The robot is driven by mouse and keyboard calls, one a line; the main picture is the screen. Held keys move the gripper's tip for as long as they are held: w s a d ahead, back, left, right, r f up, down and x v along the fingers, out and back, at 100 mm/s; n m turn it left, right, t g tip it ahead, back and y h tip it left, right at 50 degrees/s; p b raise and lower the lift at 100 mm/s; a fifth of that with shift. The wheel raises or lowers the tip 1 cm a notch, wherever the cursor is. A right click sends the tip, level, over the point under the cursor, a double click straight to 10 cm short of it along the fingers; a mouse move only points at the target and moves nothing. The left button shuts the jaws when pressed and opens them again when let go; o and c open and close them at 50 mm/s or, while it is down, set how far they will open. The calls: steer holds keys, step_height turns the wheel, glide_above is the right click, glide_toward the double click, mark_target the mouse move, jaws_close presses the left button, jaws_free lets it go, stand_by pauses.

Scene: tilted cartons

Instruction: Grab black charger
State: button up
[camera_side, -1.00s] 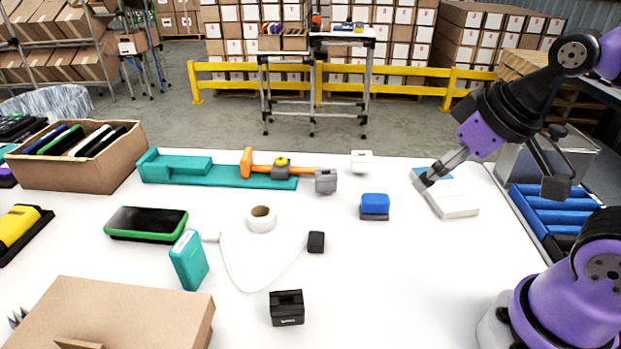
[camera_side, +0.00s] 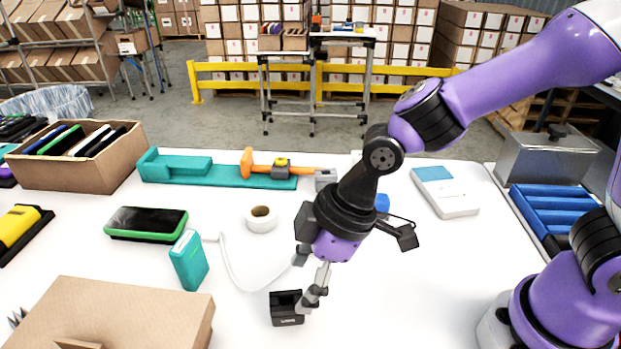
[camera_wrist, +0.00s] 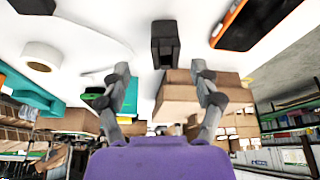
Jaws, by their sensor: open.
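The black charger (camera_side: 287,309) is a small dark block with a recess in its top. It stands on the white table near the front middle. It also shows at the top middle of the wrist view (camera_wrist: 164,44), upright and beyond my fingertips. My gripper (camera_side: 309,297) points down at its right side, with fingertips close to its upper right edge. Contact cannot be told in the side view. In the wrist view my gripper (camera_wrist: 161,70) has its two fingers wide apart, with the charger between their lines and nothing held.
A cardboard box (camera_side: 110,312) stands left of the charger. An orange-edged device (camera_wrist: 250,22) shows in the wrist view.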

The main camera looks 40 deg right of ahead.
mark_target(288, 305)
steer(key=shift+a+x, duration=0.15)
steer(key=shift+x, duration=1.4)
steer(key=shift+a+x, duration=0.2)
steer(key=shift+x, duration=1.35)
steer(key=shift+s+r, duration=0.1)
steer(key=shift+s, duration=0.05)
jaws_close()
